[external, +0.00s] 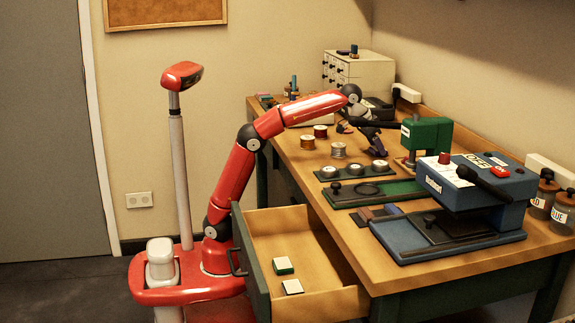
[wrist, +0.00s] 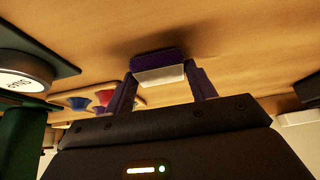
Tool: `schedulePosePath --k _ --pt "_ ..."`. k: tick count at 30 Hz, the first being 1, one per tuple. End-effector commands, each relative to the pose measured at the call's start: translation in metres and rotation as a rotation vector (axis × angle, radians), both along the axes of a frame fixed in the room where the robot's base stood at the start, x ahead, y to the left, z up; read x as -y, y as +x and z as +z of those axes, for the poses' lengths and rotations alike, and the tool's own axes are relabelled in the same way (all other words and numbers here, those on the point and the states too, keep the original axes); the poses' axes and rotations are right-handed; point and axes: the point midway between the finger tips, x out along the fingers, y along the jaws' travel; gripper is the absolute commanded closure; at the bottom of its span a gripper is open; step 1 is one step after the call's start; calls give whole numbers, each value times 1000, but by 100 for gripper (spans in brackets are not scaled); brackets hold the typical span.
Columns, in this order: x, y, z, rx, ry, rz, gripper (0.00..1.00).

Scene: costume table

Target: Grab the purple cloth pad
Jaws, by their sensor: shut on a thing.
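The purple cloth pad (wrist: 157,60) is a small block with a purple face and a pale grey-white side. In the wrist view it sits between the two purple fingers of my gripper (wrist: 163,76), which is shut on it. A dark shadow lies on the wooden surface around the pad. I cannot tell whether the pad touches the tabletop. In the external view my gripper (external: 376,146) is over the middle of the workbench, left of the green press. The pad cannot be made out clearly there.
The green press (external: 428,136) and the blue heat press (external: 480,182) stand to the right on the workbench (external: 300,150). Thread spools (external: 338,150) and a tray of round dies (external: 355,170) are nearby. An open drawer (external: 325,300) holds two small pads.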

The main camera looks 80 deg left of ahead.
Motion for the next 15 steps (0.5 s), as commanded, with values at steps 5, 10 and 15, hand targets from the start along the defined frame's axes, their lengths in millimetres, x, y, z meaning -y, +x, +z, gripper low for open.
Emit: schedulePosePath --k 5,10,15 --pt "0 1 26 2 0 1 67" --pt "-1 2 63 4 2 2 67" --pt "0 3 81 3 2 3 67"
